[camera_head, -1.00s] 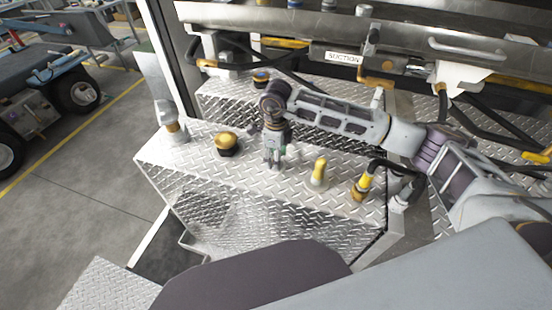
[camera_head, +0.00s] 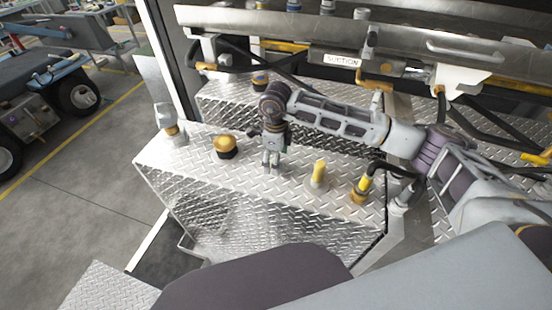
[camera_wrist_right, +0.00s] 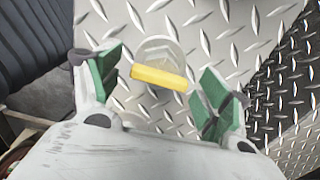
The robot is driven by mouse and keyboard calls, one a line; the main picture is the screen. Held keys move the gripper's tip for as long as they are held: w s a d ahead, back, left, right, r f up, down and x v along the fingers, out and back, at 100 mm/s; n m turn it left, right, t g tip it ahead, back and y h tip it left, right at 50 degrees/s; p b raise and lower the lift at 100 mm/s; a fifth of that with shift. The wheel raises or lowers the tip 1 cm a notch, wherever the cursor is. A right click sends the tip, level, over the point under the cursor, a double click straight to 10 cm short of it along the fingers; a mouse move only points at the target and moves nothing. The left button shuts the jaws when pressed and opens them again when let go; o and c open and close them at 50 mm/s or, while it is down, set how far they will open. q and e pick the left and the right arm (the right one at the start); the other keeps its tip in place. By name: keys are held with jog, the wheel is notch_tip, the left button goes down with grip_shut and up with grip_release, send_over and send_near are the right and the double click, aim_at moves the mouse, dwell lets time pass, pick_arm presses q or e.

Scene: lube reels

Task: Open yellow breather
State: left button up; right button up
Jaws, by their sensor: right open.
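A yellow lever (camera_head: 319,169) sits upright on a pale metal fitting on the diamond-plate box top. In the right wrist view, a yellow bar (camera_wrist_right: 160,77) lies across a round metal fitting (camera_wrist_right: 160,50), between and beyond my fingers. My right gripper (camera_head: 271,166) points down over the box top, left of the lever in the head view. Its green-padded fingers (camera_wrist_right: 158,92) are spread apart and hold nothing. I cannot tell for sure whether the lever or the yellow cap farther left is the breather. My left gripper is not in view.
A yellow cap on a black base (camera_head: 225,146) and a metal fitting (camera_head: 170,123) stand to the left on the box (camera_head: 215,185). A yellow hose fitting (camera_head: 362,187) stands to the right. A rail with a SUCTION label (camera_head: 342,61) runs behind.

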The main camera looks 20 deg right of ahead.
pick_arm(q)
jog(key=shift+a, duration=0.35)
pick_arm(e)
jog(key=shift+r, duration=3.85)
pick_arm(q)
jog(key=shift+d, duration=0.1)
